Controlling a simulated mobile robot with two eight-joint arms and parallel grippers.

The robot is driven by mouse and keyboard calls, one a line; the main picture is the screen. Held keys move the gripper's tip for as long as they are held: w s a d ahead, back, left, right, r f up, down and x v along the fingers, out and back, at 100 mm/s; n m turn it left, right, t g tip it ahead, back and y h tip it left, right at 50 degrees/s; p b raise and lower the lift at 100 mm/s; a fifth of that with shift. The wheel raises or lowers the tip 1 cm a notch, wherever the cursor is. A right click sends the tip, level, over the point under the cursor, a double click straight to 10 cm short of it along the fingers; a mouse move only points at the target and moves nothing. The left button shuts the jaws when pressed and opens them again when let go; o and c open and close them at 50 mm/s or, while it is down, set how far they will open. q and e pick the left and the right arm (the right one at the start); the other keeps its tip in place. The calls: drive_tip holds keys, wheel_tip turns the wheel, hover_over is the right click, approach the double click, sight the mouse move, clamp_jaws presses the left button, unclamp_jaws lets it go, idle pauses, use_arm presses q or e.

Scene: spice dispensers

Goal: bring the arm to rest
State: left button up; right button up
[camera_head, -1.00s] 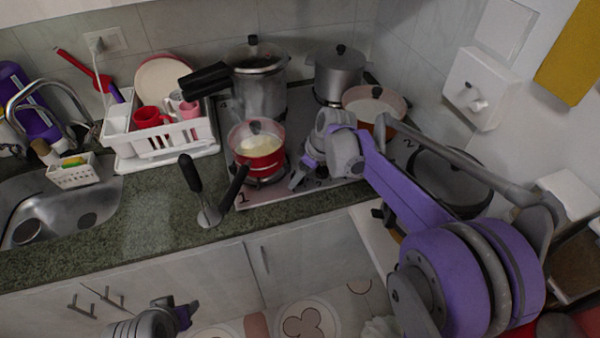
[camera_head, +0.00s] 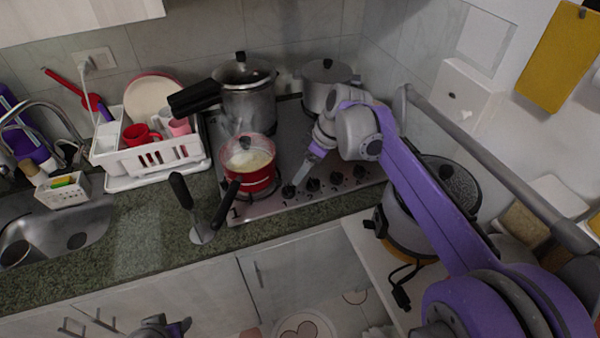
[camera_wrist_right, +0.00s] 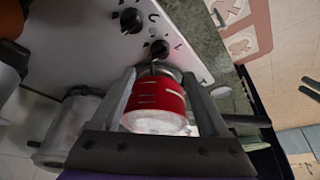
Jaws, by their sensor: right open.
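My right arm reaches in from the right over the stove. Its gripper (camera_head: 303,174) is open and empty, pointing down over the stove front near the knobs, right of a red pot (camera_head: 262,184). In the right wrist view the two fingers of the right gripper (camera_wrist_right: 160,80) stand apart. The red pot (camera_wrist_right: 155,98) shows beyond and between them, not visibly held. My left gripper (camera_head: 178,328) is at the bottom edge, low in front of the counter. Only a small part shows, and its jaws cannot be made out.
The stove (camera_head: 262,208) also holds a pressure cooker (camera_head: 247,100) and a grey pot (camera_head: 326,88). A dish rack (camera_head: 150,158) and sink (camera_head: 85,232) are at left. A large dark-lidded cooker (camera_head: 408,215) stands under my right arm. Free floor shows below the counter.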

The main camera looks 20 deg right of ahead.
drive_tip(key=shift+r, duration=0.1)
idle(0.4)
drive_tip(key=s+f+m+t+h, duration=0.1)
drive_tip(key=s+f+m, duration=0.3)
drive_tip(key=s, duration=0.8)
drive_tip(key=s+f+m+t+h, duration=0.1)
drive_tip(key=s+f+m, duration=0.4)
drive_tip(key=s, duration=0.7)
wheel_tip(320, 180, down, 2)
drive_tip(key=shift+s+a+f+m+h, duration=0.1)
drive_tip(key=shift+s+a+m+h, duration=0.1)
drive_tip(key=shift+a+m+h, duration=0.3)
